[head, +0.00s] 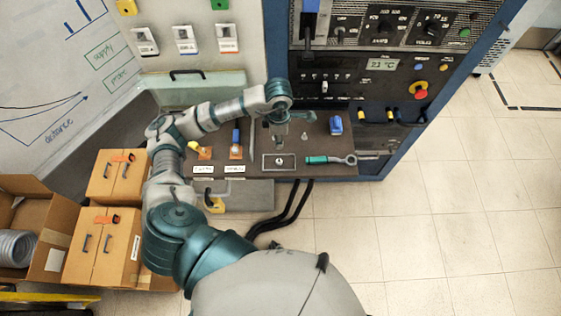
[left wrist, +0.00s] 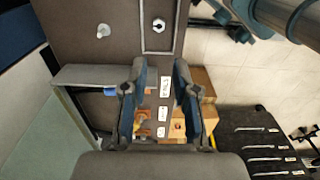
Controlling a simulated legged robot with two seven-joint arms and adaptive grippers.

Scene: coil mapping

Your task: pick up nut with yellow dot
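A small metallic nut (head: 279,161) sits in a framed square on the dark bench top (head: 330,172). It also shows at the top of the left wrist view (left wrist: 158,25). A second small light part (head: 304,137) lies outside the frame, and shows in the left wrist view (left wrist: 103,30). No yellow dot can be made out on either. My left gripper (head: 288,118) hangs over the bench, behind the framed nut in the head view. In the left wrist view its two fingers (left wrist: 160,105) stand apart with nothing held between them. My right gripper is out of view.
A teal-handled wrench (head: 330,160) lies right of the frame, with a blue item (head: 336,125) behind it. Orange-based parts (head: 236,150) and labels are at left. The control panel (head: 380,60) rises behind. Cardboard boxes (head: 100,245) stand at left; the floor at right is clear.

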